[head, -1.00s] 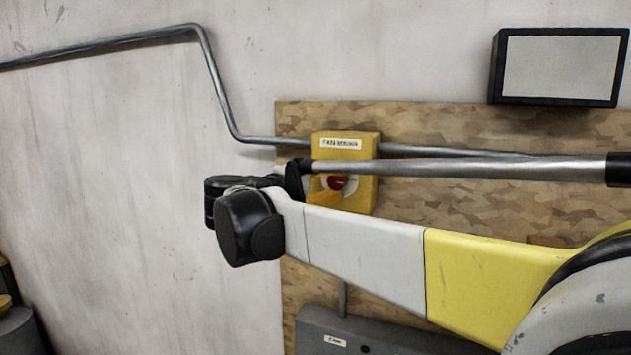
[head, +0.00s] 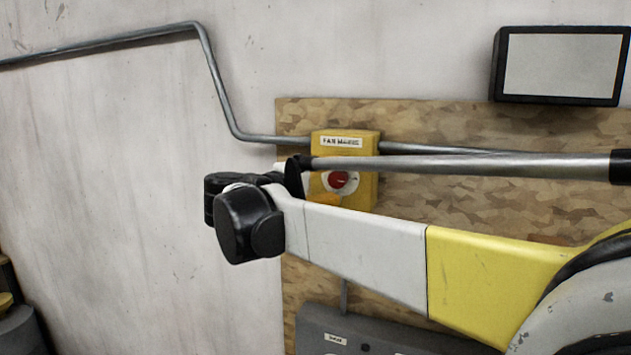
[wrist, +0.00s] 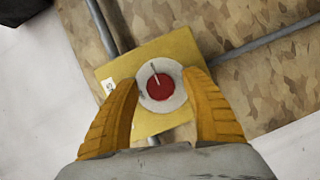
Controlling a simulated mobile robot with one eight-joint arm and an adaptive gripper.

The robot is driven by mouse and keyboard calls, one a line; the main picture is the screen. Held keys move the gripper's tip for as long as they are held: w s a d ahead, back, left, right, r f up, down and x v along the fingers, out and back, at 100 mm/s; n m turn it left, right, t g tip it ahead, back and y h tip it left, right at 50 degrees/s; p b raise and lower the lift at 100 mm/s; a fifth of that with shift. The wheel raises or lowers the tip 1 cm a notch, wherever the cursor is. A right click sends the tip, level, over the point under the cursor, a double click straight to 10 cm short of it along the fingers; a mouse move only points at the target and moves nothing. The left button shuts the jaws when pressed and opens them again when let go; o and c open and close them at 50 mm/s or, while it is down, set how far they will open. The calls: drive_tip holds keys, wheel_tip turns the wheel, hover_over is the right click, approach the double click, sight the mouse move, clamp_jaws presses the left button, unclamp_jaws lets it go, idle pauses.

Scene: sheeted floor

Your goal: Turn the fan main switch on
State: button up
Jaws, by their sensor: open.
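The fan main switch is a yellow box (head: 362,190) with a label on top, fixed to a wooden board. Its red round knob (head: 338,180) sits on a white disc and is partly hidden by my arm in the head view. In the wrist view the yellow box (wrist: 110,75) is tilted, and the red knob (wrist: 160,87) with a pale mark lies between my fingers. My gripper (wrist: 160,80) is open, its two orange fingers on either side of the knob. I cannot tell whether they touch it. In the head view the fingers are mostly hidden behind my arm.
Metal conduit (head: 215,75) runs along the wall to both sides of the box. A dark-framed panel (head: 562,65) hangs at upper right. A grey box (head: 318,322) with a label sits below on the board (head: 480,205).

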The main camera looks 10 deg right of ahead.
drive_tip(key=v, duration=1.1)
drive_tip(key=shift+s+a, duration=0.25)
drive_tip(key=s+d+f+g+y+b, duration=0.1)
drive_tip(key=s+d+f+y+b, duration=0.15)
drive_tip(key=d+f+b, duration=0.6)
drive_tip(key=s+d+f+g+y+b, duration=0.1)
drive_tip(key=s+f+g+y+b, duration=0.2)
drive_tip(key=f, duration=1)
drive_tip(key=s+d+f+y+b, duration=0.1)
drive_tip(key=s+d+f+b, duration=0.35)
drive_tip(key=f, duration=0.65)
drive_tip(key=s+f+m+y+b, duration=0.1)
drive_tip(key=s+f+b, duration=0.3)
drive_tip(key=f, duration=0.6)
drive_tip(key=s+f+m+y+b, duration=0.2)
drive_tip(key=f+b, duration=0.5)
drive_tip(key=f, duration=0.4)
drive_tip(key=s+f+m+t+y+b, duration=0.1)
drive_tip(key=s+f+y+b, duration=0.3)
drive_tip(key=f, duration=0.7)
drive_tip(key=s+b, duration=0.2)
drive_tip(key=shift+a+m+b, duration=0.3)
drive_tip(key=shift+m+b, duration=0.05)
drive_tip(key=shift+m, duration=0.05)
drive_tip(key=shift+s, duration=0.1)
drive_tip(key=shift+c, duration=0.3)
